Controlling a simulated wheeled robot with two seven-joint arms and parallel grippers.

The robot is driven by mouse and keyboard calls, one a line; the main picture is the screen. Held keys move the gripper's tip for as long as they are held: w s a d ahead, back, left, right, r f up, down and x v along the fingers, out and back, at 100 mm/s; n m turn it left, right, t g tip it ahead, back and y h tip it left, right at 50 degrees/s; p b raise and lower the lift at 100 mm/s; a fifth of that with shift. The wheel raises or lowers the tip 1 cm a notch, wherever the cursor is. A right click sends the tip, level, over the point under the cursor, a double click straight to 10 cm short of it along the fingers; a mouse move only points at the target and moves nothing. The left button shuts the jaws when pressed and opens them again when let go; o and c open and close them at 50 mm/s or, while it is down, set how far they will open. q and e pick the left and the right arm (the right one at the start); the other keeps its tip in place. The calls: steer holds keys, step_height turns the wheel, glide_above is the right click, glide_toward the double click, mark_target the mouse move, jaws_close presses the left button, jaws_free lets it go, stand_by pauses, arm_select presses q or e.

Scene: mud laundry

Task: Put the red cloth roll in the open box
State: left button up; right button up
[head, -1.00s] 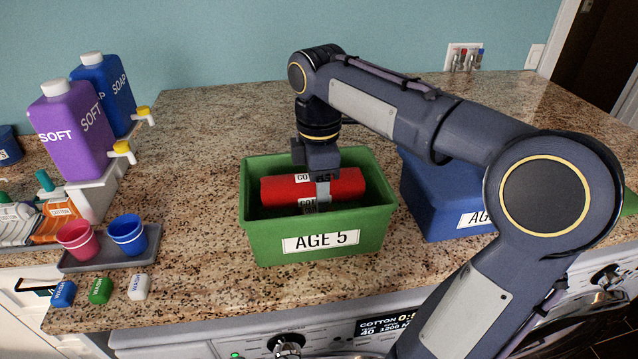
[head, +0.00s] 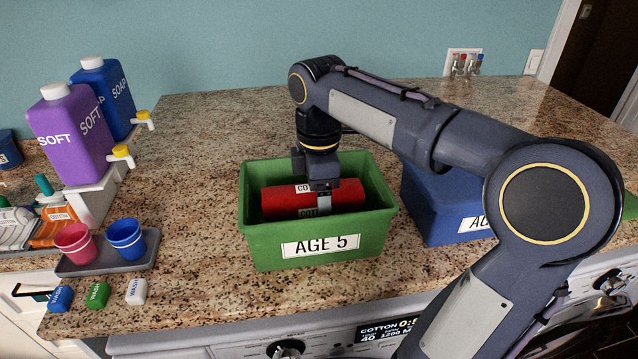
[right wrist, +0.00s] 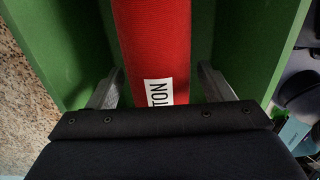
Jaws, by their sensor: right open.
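The red cloth roll (head: 288,203) with a white label lies inside the open green box (head: 318,247) marked AGE 5, lying lengthwise across it. My right gripper (head: 324,202) points down into the box over the roll. In the right wrist view the roll (right wrist: 152,45) runs between the two fingers of the open gripper (right wrist: 160,90), with a gap on either side. The green box wall (right wrist: 258,45) shows beside it. My left gripper is not in view.
A blue box (head: 430,205) stands right of the green box, partly behind my arm. At left are a purple SOFT bottle (head: 72,135), a blue SOAP bottle (head: 108,98), and a grey tray (head: 105,262) with a pink cup and a blue cup. The counter behind the boxes is clear.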

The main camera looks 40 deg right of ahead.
step_height(320, 180, up, 13)
steer(key=p, duration=0.1)
stand_by(0.3)
stand_by(0.5)
